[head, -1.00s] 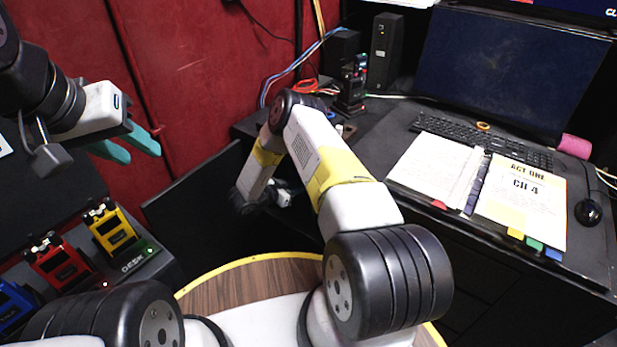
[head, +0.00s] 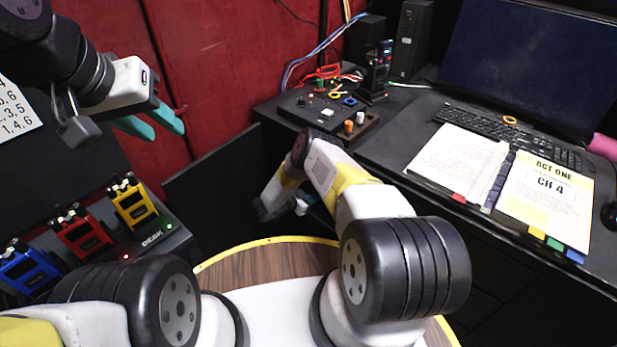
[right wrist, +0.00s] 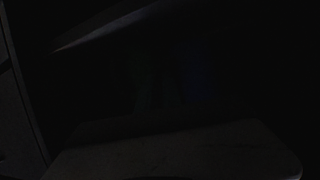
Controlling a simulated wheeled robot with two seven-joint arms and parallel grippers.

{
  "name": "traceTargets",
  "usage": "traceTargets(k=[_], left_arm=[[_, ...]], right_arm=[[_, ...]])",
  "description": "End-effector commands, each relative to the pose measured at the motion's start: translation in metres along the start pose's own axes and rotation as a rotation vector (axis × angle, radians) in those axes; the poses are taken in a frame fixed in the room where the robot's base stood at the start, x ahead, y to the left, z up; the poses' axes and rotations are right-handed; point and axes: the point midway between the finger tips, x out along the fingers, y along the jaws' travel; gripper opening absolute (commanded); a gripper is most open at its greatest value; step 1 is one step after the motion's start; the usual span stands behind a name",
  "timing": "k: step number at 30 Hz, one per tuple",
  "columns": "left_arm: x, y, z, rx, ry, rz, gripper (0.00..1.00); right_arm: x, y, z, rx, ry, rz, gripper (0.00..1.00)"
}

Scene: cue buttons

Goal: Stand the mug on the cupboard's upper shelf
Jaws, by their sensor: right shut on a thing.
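The mug cannot be made out in either view. The cupboard seems to be the dark space under the desk, beside a black panel (head: 215,190) that looks like its open door; its shelves are hidden. My right arm bends down into that space. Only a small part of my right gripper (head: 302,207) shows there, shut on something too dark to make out. The right wrist view is almost black, with a dim rounded grey surface at the bottom and faint greenish and bluish patches above it. My left gripper (head: 165,126) is open and empty, with teal fingers apart, at the upper left.
A desk holds a button panel (head: 330,112), an open binder (head: 490,180), a keyboard (head: 500,140) and a monitor (head: 540,60). Blue, red and yellow devices (head: 130,202) stand on a black console at the left. A round wooden top (head: 265,272) with a yellow rim lies below my arms.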

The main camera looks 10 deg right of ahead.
Motion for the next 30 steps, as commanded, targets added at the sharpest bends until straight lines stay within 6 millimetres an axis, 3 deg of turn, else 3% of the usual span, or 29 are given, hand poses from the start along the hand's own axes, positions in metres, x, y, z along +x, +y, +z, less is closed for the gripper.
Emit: traceTargets(k=[6, 18, 19, 21, 30], left_arm=[[0.000, 0.000, 0.000, 0.000, 0.000, 0.000, 0.36], [0.000, 0.000, 0.000, 0.000, 0.000, 0.000, 0.36], [0.000, 0.000, 0.000, 0.000, 0.000, 0.000, 0.36], [0.000, 0.000, 0.000, 0.000, 0.000, 0.000, 0.36], [0.000, 0.000, 0.000, 0.000, 0.000, 0.000, 0.36]], right_arm=[[0.011, 0.001, 0.025, 0.001, 0.001, 0.001, 0.00], [0.012, 0.001, 0.030, -0.001, 0.001, 0.000, 0.00], [0.012, 0.002, 0.030, -0.001, 0.000, 0.001, 0.15], [0.012, 0.002, 0.030, -0.001, 0.000, 0.001, 0.29], [0.012, 0.002, 0.029, -0.001, 0.000, 0.000, 0.31]])
